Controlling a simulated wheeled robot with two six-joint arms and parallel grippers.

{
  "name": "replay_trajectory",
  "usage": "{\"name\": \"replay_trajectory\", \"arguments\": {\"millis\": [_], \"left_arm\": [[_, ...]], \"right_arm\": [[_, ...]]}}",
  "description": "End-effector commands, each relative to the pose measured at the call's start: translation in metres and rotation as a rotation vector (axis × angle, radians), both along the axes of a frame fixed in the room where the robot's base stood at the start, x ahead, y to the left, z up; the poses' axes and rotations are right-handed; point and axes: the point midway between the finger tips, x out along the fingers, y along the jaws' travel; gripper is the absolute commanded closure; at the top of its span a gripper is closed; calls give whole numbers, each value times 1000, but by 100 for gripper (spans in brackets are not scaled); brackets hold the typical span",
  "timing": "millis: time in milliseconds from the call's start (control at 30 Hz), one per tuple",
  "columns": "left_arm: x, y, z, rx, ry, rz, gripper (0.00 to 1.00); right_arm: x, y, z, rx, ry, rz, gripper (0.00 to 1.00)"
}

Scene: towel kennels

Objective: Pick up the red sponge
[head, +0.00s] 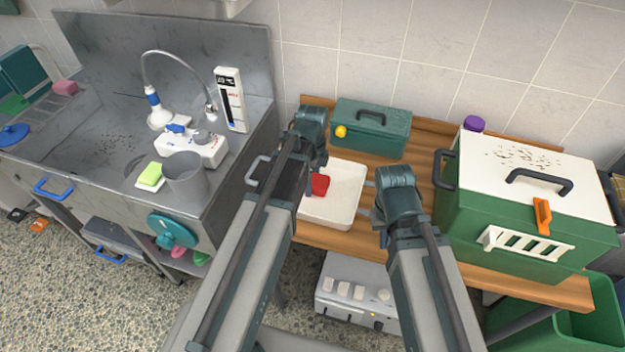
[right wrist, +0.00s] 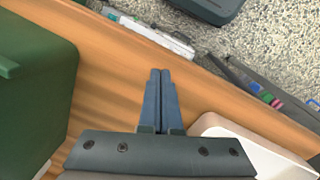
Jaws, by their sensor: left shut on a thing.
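The red sponge (head: 320,185) is a small red block in the head view, at the left part of the white tray (head: 345,214) on the wooden bench. My left gripper (head: 318,170) reaches down over it and is shut on it; the fingertips are mostly hidden by my own wrist. I cannot tell whether the sponge still touches the tray. My right gripper (right wrist: 160,74) is shut and empty, pointing over bare wood between the green kennel box and the tray in the right wrist view.
A green kennel box (head: 520,235) with a white lid stands right on the bench. A green toolbox (head: 372,128) stands behind the tray. Left is a steel sink unit (head: 70,150) with a grey cup (head: 183,180) and a yellow-green sponge (head: 150,174).

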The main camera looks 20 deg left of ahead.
Motion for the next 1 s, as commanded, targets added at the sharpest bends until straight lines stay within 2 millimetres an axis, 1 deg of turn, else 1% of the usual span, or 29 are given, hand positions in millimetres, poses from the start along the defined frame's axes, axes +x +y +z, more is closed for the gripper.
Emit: {"name": "replay_trajectory", "arguments": {"millis": [33,167,500,600,733,1000], "left_arm": [[0,0,9,0,0,0,76],[0,0,25,0,0,0,76],[0,0,78,0,0,0,76],[0,0,88,0,0,0,76],[0,0,94,0,0,0,76],[0,0,92,0,0,0,76]], "right_arm": [[0,0,9,0,0,0,100],[0,0,25,0,0,0,100],[0,0,78,0,0,0,100],[0,0,88,0,0,1,100],[0,0,94,0,0,1,100],[0,0,92,0,0,1,100]]}}
